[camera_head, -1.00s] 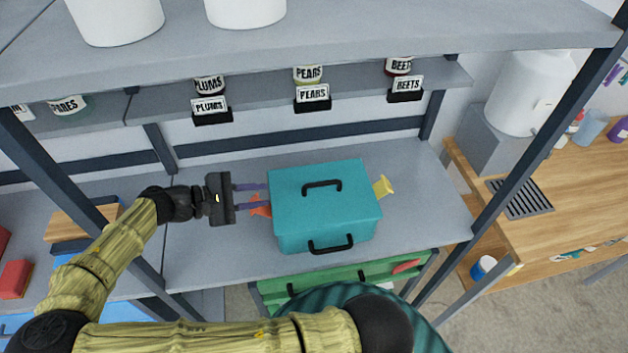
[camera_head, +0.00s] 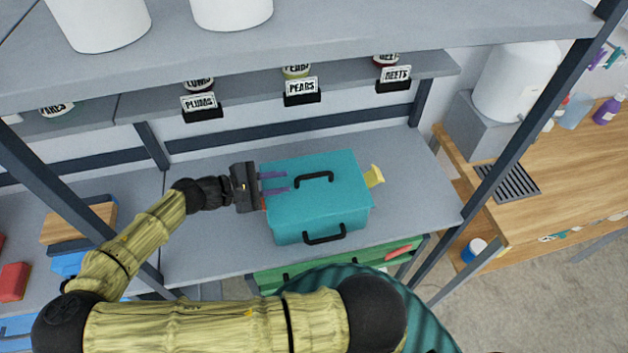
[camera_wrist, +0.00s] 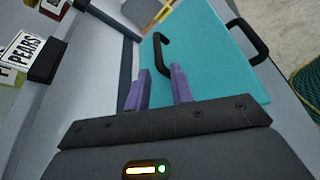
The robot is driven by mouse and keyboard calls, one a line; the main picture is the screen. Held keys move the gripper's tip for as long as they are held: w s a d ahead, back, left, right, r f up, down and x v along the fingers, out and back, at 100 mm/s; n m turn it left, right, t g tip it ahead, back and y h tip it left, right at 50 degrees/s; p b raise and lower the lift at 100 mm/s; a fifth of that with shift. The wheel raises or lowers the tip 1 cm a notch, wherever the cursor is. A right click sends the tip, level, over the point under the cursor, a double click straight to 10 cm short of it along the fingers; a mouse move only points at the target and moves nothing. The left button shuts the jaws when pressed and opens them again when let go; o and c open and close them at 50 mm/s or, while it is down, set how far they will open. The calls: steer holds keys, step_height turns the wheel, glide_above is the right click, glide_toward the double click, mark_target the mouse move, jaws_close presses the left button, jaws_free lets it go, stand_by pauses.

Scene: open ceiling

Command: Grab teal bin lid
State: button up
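The teal bin (camera_head: 320,223) sits on the grey shelf, its flat teal lid (camera_head: 335,168) on top. A black handle (camera_head: 314,178) stands on the lid, and another black handle is on the bin's front. My gripper (camera_head: 275,182) is at the left edge of the lid, with its purple fingers pointing right over that edge. In the wrist view the fingers (camera_wrist: 160,88) are apart with nothing between them, and the lid handle (camera_wrist: 161,52) lies just beyond them. The lid (camera_wrist: 205,45) fills the area ahead.
A yellow object (camera_head: 374,176) sticks out at the bin's right side. Shelf posts and an upper shelf (camera_head: 300,50) with white containers frame the space. Labelled jars stand on a ledge behind. The shelf (camera_head: 420,205) right of the bin is clear.

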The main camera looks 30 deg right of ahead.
mark_target(308, 177)
steer(key=p+x, duration=0.1)
steer(key=x, duration=0.3)
steer(key=shift+d, duration=0.15)
steer(key=shift+d+f, duration=0.2)
steer(key=shift+d+r+p, duration=0.1)
steer(key=shift+d+p, duration=0.25)
steer(key=p+x, duration=0.2)
steer(key=x, duration=0.2)
steer(key=shift+d, duration=0.35)
steer(key=shift+s, duration=0.1)
jaws_close()
